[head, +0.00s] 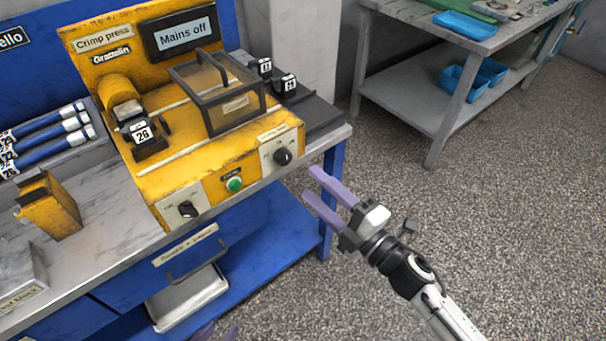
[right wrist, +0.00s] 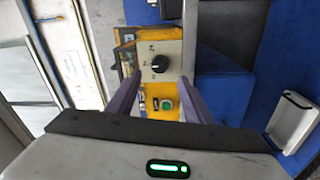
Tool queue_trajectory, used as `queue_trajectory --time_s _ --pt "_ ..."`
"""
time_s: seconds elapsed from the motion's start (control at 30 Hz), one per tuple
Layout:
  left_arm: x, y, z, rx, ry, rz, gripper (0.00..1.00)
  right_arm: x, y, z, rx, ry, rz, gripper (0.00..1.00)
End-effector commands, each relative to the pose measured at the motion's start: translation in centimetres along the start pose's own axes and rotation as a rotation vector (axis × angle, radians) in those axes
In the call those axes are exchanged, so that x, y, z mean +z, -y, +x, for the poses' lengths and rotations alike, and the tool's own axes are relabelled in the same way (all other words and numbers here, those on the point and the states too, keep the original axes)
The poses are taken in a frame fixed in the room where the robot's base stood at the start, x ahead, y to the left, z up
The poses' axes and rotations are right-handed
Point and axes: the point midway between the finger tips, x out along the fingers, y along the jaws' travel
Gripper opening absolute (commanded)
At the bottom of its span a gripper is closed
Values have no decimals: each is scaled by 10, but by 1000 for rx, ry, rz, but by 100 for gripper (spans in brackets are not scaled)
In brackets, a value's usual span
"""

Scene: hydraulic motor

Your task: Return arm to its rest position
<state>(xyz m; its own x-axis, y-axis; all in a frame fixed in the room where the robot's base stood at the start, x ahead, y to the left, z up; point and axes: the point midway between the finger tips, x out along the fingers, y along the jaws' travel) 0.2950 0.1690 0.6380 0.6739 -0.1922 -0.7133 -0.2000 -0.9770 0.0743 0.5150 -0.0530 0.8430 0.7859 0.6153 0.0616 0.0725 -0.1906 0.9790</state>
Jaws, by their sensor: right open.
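My right gripper (head: 311,184) is open and empty, with its two purple fingers apart. It is over the floor, in front of and to the right of the yellow crimp press (head: 215,165). In the right wrist view the open fingers (right wrist: 157,88) frame the press's control panel, with a black knob (right wrist: 159,63) and a green button (right wrist: 167,104). No contact with the press shows. Only faint purple tips of my left gripper (head: 218,333) show at the bottom edge of the head view, and the rest of it is cut off.
The press stands on a grey-topped blue workbench (head: 110,240), with a yellow block (head: 50,208) and blue-white cylinders (head: 50,138) to its left. A metal tray (head: 188,298) is below. A grey table (head: 420,95) stands back right. The floor at right is clear.

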Motion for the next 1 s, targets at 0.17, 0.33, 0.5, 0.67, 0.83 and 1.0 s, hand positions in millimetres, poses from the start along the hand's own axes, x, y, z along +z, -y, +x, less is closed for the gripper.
queue_trajectory --time_s 0.17,0.33,0.5,0.67,0.83,1.0 --pt "1 0 1 0 0 0 34 0 0 -19 0 0 -1 47" --pt "1 0 1 0 0 0 34 0 0 -23 0 0 -1 47" --pt "1 0 1 0 0 0 34 0 0 -22 0 0 -1 47" --pt "1 0 1 -1 0 0 34 0 0 -22 0 0 -1 47" --pt "1 0 1 -1 0 0 34 4 6 -28 -8 38 61 47" --pt "1 1 1 -1 0 0 34 29 57 -81 -69 319 508 47"
